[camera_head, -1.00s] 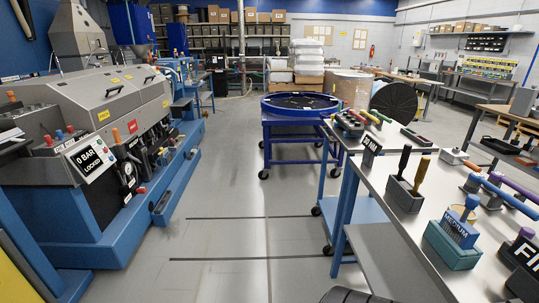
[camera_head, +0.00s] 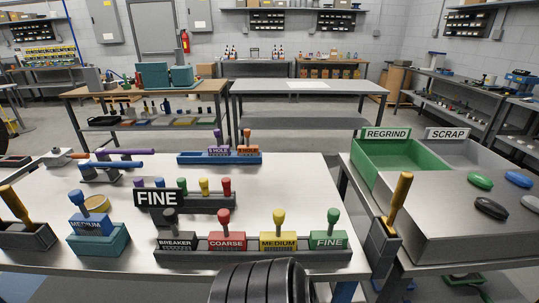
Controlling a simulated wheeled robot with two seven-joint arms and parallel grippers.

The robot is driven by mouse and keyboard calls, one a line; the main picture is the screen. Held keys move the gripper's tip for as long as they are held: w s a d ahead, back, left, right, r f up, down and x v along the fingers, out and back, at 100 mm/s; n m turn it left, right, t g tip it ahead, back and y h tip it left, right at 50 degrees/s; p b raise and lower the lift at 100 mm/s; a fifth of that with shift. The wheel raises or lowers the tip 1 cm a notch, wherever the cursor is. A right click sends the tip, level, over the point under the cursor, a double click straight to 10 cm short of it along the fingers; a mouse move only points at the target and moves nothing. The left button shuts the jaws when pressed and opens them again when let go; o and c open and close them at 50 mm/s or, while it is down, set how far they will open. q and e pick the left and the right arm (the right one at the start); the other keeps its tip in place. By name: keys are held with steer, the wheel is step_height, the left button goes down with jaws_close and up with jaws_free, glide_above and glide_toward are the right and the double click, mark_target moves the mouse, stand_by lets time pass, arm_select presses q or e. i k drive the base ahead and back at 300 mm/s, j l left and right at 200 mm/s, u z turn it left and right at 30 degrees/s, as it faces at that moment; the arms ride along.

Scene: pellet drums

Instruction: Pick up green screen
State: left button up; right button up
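The green screen (camera_head: 328,230) is a green block labelled FINE with a green knobbed handle. It stands upright at the right end of a dark rack (camera_head: 210,258) on the near edge of the metal table. Left of it in the same rack are a yellow MEDIUM screen (camera_head: 278,232), a red COARSE screen (camera_head: 227,232) and a dark BREAKER screen (camera_head: 175,234). Neither of my grippers is in view.
Behind the rack is a second rack with a FINE sign (camera_head: 157,198). A tool with a yellow handle (camera_head: 398,194) stands right, near a green REGRIND bin (camera_head: 385,168) and a grey SCRAP bin (camera_head: 460,150).

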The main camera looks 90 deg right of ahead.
mark_target(330, 239)
steer(key=z, duration=3.15)
steer(key=k+l+z, duration=0.1)
steer(key=k+l, duration=0.1)
steer(key=l, duration=0.25)
steer(key=z, duration=0.05)
